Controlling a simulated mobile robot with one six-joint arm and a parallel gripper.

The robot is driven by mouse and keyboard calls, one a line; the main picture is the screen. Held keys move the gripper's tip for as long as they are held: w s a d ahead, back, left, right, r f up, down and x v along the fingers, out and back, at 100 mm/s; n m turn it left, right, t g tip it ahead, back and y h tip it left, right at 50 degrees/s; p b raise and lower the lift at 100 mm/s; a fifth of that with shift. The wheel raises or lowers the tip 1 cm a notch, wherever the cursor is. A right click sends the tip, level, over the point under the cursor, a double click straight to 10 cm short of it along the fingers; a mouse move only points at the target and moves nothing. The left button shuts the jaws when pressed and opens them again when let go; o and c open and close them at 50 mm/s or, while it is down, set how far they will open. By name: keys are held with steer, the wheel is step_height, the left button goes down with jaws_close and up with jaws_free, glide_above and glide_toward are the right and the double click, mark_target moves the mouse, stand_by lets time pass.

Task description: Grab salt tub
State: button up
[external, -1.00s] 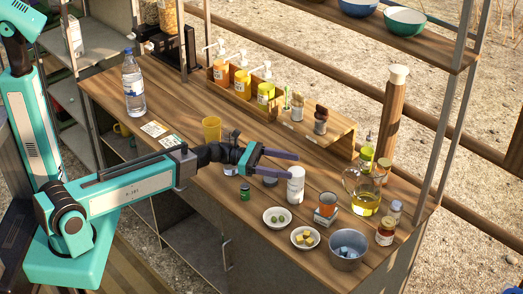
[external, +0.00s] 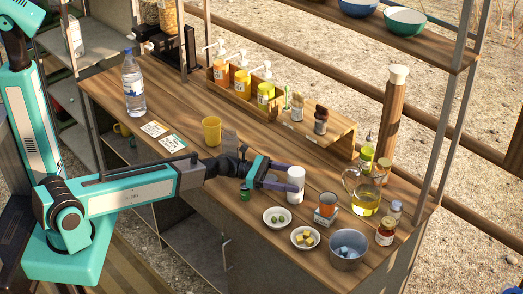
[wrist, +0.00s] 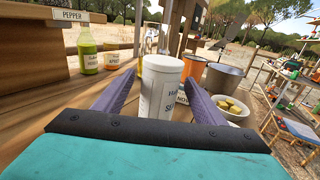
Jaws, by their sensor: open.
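The salt tub is a white cylinder with a pale lid and a label. It stands upright on the wooden counter in the external view (external: 295,186), and it also shows in the wrist view (wrist: 160,88). My gripper (external: 284,180) is open at the tub, low over the counter. In the wrist view my gripper (wrist: 158,105) has its two purple fingers on either side of the tub, with the tub between or just beyond their tips. I cannot tell whether either finger touches it. The tub's lower part is hidden by my gripper in the wrist view.
A small green jar (external: 245,193) stands close by my gripper. A bowl of olives (external: 277,218), a bowl of yellow cubes (external: 305,238), an orange-topped tin (external: 326,207) and a metal bucket (external: 347,250) stand near the tub. A yellow cup (external: 211,131) is behind my arm.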

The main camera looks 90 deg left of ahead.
steer(key=shift+p+x, duration=0.85)
steer(key=shift+x, duration=1.65)
steer(key=c, duration=1.3)
steer(key=shift+r, duration=0.2)
